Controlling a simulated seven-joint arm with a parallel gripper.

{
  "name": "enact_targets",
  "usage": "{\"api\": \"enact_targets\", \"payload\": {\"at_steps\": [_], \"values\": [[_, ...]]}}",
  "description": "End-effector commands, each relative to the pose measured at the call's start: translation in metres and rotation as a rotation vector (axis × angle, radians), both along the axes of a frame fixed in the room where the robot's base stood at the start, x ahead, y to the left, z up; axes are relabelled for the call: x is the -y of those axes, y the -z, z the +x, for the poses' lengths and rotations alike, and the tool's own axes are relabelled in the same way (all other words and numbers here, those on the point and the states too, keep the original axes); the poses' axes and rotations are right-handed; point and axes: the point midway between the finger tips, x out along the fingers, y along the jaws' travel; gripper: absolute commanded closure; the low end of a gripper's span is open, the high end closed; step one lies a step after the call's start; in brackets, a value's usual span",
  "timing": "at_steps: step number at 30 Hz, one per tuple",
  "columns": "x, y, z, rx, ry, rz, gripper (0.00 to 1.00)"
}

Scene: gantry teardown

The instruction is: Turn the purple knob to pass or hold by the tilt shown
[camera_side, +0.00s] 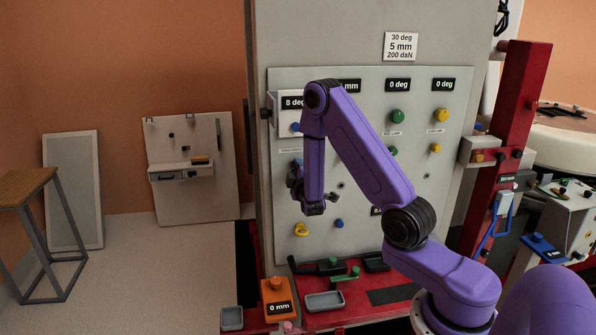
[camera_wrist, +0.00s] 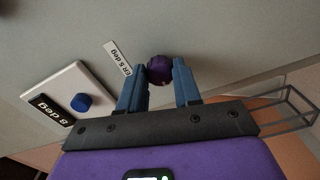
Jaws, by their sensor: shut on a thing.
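The purple knob (camera_wrist: 160,68) sits on the grey panel between the two blue fingers of my gripper (camera_wrist: 159,73) in the wrist view. The fingers are shut on its sides. In the side view my gripper (camera_side: 298,186) is at the panel's left part, and the knob is hidden there. The tilt readout (camera_side: 292,102) shows 8 deg; it also appears upside down in the wrist view (camera_wrist: 46,115), on a white plate with a blue knob (camera_wrist: 81,102).
A sign (camera_side: 401,46) above the panel (camera_side: 345,75) reads 30 deg, 5 mm, 200 daN. Green (camera_side: 397,116) and yellow (camera_side: 442,115) knobs sit at right. An orange block (camera_side: 278,292) reading 0 mm stands on the red bench.

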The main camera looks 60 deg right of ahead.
Motion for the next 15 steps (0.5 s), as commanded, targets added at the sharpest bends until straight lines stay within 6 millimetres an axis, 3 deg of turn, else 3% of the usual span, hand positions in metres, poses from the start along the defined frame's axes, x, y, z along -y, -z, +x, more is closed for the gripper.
{"api": "enact_targets", "payload": {"at_steps": [6,7,9,15], "values": [[-0.0006,0.0014,-0.0011,-0.007,0.0,0.0,0.98],[-0.0006,0.0015,-0.0011,-0.007,0.0,0.0,0.64],[-0.0006,0.0013,-0.0008,-0.006,0.0,0.0,0.42],[-0.0003,0.0006,-0.0004,-0.003,0.0,0.0,0.42]]}}
